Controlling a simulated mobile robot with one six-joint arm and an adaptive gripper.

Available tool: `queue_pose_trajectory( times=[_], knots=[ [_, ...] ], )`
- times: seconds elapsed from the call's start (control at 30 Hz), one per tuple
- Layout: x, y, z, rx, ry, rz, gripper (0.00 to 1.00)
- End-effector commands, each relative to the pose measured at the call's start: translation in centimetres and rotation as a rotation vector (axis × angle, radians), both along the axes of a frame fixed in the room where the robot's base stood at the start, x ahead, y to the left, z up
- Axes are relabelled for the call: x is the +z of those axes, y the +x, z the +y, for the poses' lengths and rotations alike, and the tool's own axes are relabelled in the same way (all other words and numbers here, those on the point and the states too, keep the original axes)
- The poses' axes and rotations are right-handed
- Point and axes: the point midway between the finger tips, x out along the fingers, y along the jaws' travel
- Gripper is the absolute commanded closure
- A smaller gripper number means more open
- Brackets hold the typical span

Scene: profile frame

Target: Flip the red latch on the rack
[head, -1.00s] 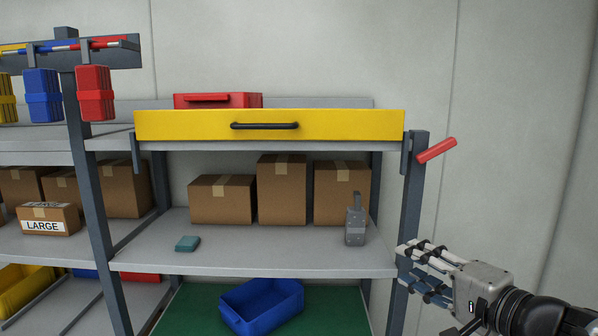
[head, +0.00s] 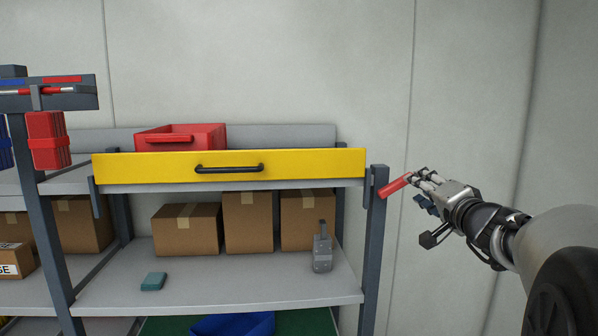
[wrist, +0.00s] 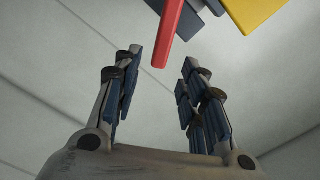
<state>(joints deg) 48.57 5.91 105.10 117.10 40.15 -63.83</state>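The red latch (head: 395,186) is a short red bar on the right post of the rack (head: 374,245), tilted up to the right. My gripper (head: 424,181) is at the latch's free end, on its right side. In the wrist view the latch (wrist: 169,35) comes down from the top, in line with the gap between the fingers. My gripper's fingers (wrist: 157,85) are spread apart with nothing between them. The latch's tip is near the fingertips, and I cannot tell whether they touch.
A yellow drawer (head: 290,166) with a black handle spans the rack beside the latch. A red bin (head: 195,136) sits above it. Boxes (head: 248,222) and a grey handheld device (head: 322,250) stand on the shelf below.

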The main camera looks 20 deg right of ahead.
Motion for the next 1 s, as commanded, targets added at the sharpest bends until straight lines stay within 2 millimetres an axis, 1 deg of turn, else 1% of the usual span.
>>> queue_pose_trajectory(
  times=[0.03, 0.2, 0.3, 0.4, 0.53, 0.77, 1.0],
  knots=[
    [0.1, 1.3, -0.2, 0.003, 0.003, 0.001, 0.62],
    [0.1, 4.4, -1.0, 0.001, 0.002, 0.001, 0.62],
    [0.1, 5.7, -1.3, 0.002, 0.001, 0.000, 0.62],
    [0.1, 6.5, -1.5, 0.001, 0.001, 0.000, 0.62],
    [0.0, 7.0, -1.7, 0.000, 0.001, 0.001, 0.62],
    [0.0, 7.1, -1.7, 0.000, 0.001, 0.000, 0.62],
    [0.0, 7.1, -1.7, 0.000, 0.001, 0.000, 0.76]
  ],
)
